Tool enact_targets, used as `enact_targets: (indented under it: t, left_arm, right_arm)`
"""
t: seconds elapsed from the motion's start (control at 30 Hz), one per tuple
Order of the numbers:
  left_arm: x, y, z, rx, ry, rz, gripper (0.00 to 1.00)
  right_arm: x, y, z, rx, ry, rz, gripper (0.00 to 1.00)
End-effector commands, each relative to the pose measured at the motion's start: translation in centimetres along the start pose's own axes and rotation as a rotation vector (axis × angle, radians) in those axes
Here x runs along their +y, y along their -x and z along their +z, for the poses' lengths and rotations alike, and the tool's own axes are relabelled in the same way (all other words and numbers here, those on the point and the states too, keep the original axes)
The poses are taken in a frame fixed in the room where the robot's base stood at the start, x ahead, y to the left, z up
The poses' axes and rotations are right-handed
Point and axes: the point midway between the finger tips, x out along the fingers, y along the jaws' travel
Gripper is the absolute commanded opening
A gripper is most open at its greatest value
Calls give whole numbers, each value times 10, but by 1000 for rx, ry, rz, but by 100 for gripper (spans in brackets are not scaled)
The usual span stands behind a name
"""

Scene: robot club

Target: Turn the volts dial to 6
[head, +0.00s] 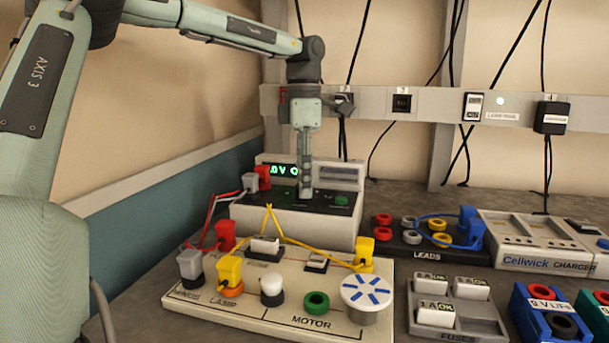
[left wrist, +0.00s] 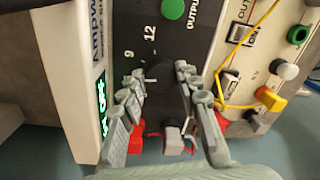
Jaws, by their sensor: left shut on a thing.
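The power supply (head: 290,222) is a pale box with a dark sloping front panel, standing behind the motor board. Its lit green display (head: 284,170) is partly readable, with "0 V" showing. My left gripper (head: 305,194) reaches down onto this panel from above. In the left wrist view the black volts dial (left wrist: 159,70) lies between the fingertips of my left gripper (left wrist: 158,76), which are shut on it. The numbers 9 and 12 are printed beside the dial. The fingers hide part of the dial and other marks, and I cannot tell where its pointer stands. My right gripper is not in view.
A green output button (head: 341,199) is right of the gripper. Red and grey plugs (head: 250,183) sit at the supply's left. The motor board (head: 215,309) with yellow leads stands in front. A lead tray (head: 400,246), charger (head: 540,243) and fuse tray (head: 455,321) are at right.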

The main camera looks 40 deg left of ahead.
Motion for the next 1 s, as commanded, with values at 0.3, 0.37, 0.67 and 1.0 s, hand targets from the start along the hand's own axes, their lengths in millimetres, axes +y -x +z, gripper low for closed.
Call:
enact_targets:
  t: [0.3,0.37,0.67,1.0]
  left_arm:
    - [0,0,0,-10,164,1,4]
    - [0,0,0,-11,183,1,4]
    - [0,0,0,-12,219,1,4]
    - [0,0,0,-12,219,1,39]
  right_arm:
    - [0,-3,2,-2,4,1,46]
    - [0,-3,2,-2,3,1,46]
    - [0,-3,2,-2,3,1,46]
    - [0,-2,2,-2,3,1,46]
